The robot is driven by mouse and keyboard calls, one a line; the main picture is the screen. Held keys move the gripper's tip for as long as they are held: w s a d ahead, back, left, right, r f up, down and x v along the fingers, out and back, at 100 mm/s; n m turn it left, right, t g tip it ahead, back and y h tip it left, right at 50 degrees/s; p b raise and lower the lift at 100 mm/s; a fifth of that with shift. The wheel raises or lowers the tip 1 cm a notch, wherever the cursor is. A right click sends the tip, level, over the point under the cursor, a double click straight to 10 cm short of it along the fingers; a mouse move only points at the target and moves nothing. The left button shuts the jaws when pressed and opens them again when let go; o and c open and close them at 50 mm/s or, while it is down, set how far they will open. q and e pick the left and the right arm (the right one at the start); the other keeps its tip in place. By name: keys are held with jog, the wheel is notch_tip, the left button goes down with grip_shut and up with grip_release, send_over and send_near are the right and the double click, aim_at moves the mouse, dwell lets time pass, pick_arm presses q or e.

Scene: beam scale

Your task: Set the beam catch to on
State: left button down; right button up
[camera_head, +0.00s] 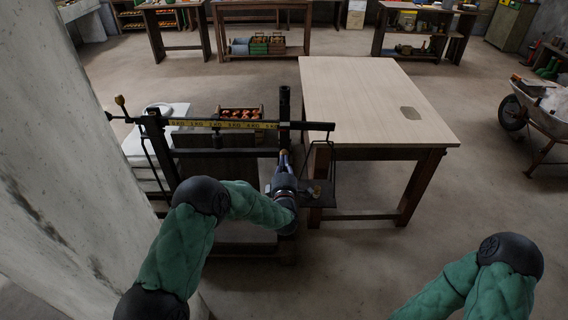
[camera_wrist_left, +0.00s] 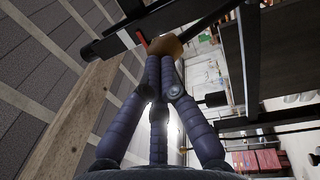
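The beam scale stands left of the wooden table in the head view, with a yellow graduated beam (camera_head: 225,124) across its top. My left gripper (camera_head: 285,157) is beside the dark upright (camera_head: 285,105) near the beam's right end, below the beam. In the left wrist view, the fingers of my left gripper (camera_wrist_left: 160,62) are drawn together, with their tips at a brown knob (camera_wrist_left: 166,45) on a dark bar. The knob appears beyond the tips, not between them; contact is unclear. The catch's setting cannot be read. My right gripper is out of view; only its arm shows.
A pale wooden table (camera_head: 365,95) stands close to the scale's right side. A concrete pillar (camera_head: 70,150) is at the left. A crate of reddish items (camera_head: 240,114) sits behind the beam. A wheelbarrow (camera_head: 540,112) is at the far right. Open floor lies in front of the table.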

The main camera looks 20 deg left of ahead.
aim_at(284, 150)
pick_arm(q)
jog(key=w+r+g+p, duration=0.2)
jog(key=p, duration=0.1)
jog(key=w+a+r+g+p, duration=0.1)
jog(key=p, duration=0.1)
jog(key=shift+w+r+h, duration=0.2)
jog(key=shift+w+h, duration=0.1)
jog(key=shift+h, duration=0.1)
jog(key=shift+w+a, duration=0.15)
jog(key=shift+w, duration=0.15)
jog(key=shift+w+a+r+b, duration=0.15)
jog(key=shift+w+b, duration=0.25)
jog(key=shift+w, duration=0.25)
jog(key=shift+g, duration=0.3)
